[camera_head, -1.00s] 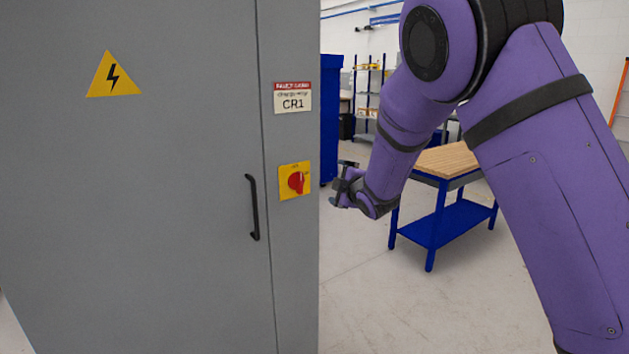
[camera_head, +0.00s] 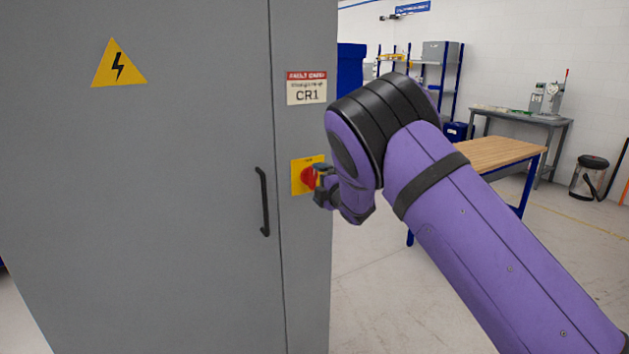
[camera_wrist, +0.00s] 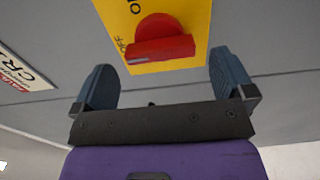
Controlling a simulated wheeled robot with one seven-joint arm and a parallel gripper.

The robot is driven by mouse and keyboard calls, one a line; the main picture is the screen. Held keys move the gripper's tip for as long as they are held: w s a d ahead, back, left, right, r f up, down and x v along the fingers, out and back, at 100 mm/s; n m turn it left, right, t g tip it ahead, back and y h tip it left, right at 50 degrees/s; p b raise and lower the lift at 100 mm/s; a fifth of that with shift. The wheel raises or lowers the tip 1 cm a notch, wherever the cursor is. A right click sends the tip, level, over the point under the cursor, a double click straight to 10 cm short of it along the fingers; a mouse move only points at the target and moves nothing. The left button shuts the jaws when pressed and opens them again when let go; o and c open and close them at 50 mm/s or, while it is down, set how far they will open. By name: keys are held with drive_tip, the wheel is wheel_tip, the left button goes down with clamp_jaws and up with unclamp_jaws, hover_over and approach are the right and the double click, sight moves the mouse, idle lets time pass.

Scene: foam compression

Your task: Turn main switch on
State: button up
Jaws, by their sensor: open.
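The main switch is a red rotary knob (camera_head: 309,179) on a yellow plate (camera_head: 298,178), fixed to the front of a grey cabinet (camera_head: 180,200). In the wrist view the red knob (camera_wrist: 160,42) sits on the yellow plate (camera_wrist: 195,14), with "OFF" lettering beside it. My gripper (camera_head: 320,180) is at the switch in the head view and partly covers the knob. In the wrist view my gripper (camera_wrist: 165,82) is open, its two blue-grey fingers spread wide to the left and right of the knob. The knob lies beyond the fingertips' line, and no contact shows.
A black door handle (camera_head: 263,202) stands left of the switch. A CR1 label (camera_head: 307,89) is above it, and a yellow warning triangle (camera_head: 118,65) is further left. A wood-topped table (camera_head: 490,153) stands behind my arm at the right. Open floor lies right of the cabinet.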

sight(314, 179)
drive_tip(key=shift+x, duration=1.75)
drive_tip(key=shift+c, duration=0.5)
drive_tip(key=c, duration=0.7)
